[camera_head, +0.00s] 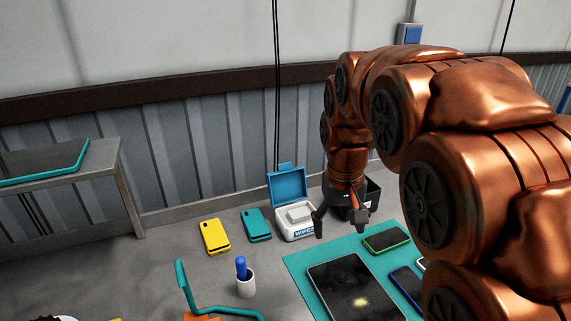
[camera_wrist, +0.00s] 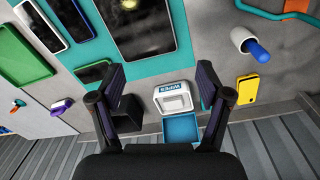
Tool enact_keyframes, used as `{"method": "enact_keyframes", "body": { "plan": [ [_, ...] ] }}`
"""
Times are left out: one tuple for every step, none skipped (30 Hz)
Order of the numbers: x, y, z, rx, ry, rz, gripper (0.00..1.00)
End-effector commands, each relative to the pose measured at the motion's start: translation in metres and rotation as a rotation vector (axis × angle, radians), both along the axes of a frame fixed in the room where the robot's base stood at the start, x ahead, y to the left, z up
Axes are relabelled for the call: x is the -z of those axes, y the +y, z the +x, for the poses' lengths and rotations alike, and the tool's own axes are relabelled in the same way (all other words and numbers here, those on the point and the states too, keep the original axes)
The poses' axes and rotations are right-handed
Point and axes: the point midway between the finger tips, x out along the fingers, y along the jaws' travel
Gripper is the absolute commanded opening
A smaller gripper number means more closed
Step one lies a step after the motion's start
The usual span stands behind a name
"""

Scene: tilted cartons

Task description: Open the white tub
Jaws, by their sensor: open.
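The white tub (camera_head: 294,233) is labelled WIPES and stands on the grey table near its back edge. Its blue lid (camera_head: 287,186) stands raised at the back, and a pale raised opening shows on top. In the wrist view the tub (camera_wrist: 158,103) appears between my fingers, with the blue lid (camera_wrist: 182,130) swung away from it. My gripper (camera_head: 341,228) is open and empty, just right of the tub in the head view; its fingers also show in the wrist view (camera_wrist: 161,82). Whether the left finger touches the tub is unclear.
A black box (camera_head: 371,194) stands right of the tub, partly behind my gripper. Yellow (camera_head: 215,237) and teal (camera_head: 257,225) phones lie to the left. A white cup (camera_head: 246,288) holds a blue item. A teal mat (camera_head: 299,266) in front carries a tablet (camera_head: 350,290) and phones.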

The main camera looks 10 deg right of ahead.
Motion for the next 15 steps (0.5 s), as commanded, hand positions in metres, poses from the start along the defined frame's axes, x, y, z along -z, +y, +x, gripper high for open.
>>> {"method": "enact_keyframes", "body": {
  "plan": [
    [-0.003,-0.002,0.017,0.000,-0.013,-0.004,0.77],
    [-0.005,-0.003,0.026,-0.001,-0.020,-0.006,0.77],
    [-0.007,-0.005,0.038,-0.002,-0.029,-0.008,0.77],
    [-0.009,-0.006,0.048,-0.003,-0.037,-0.011,0.77],
    [-0.011,-0.006,0.056,-0.005,-0.043,-0.013,0.77],
    [-0.013,-0.007,0.068,-0.008,-0.054,-0.015,0.77],
    [-0.015,-0.008,0.077,-0.010,-0.063,-0.016,0.77],
    [-0.016,-0.008,0.086,-0.012,-0.067,-0.018,0.77],
    [-0.017,-0.009,0.097,-0.015,-0.074,-0.021,0.77],
    [-0.019,-0.009,0.106,-0.019,-0.084,-0.022,0.77],
    [-0.020,-0.010,0.114,-0.022,-0.091,-0.024,0.77],
    [-0.020,-0.010,0.125,-0.027,-0.095,-0.026,0.77],
    [-0.020,-0.010,0.133,-0.031,-0.101,-0.026,0.77],
    [-0.022,-0.010,0.142,-0.035,-0.111,-0.027,0.77],
    [-0.022,-0.011,0.152,-0.040,-0.118,-0.028,0.77]
  ]
}}
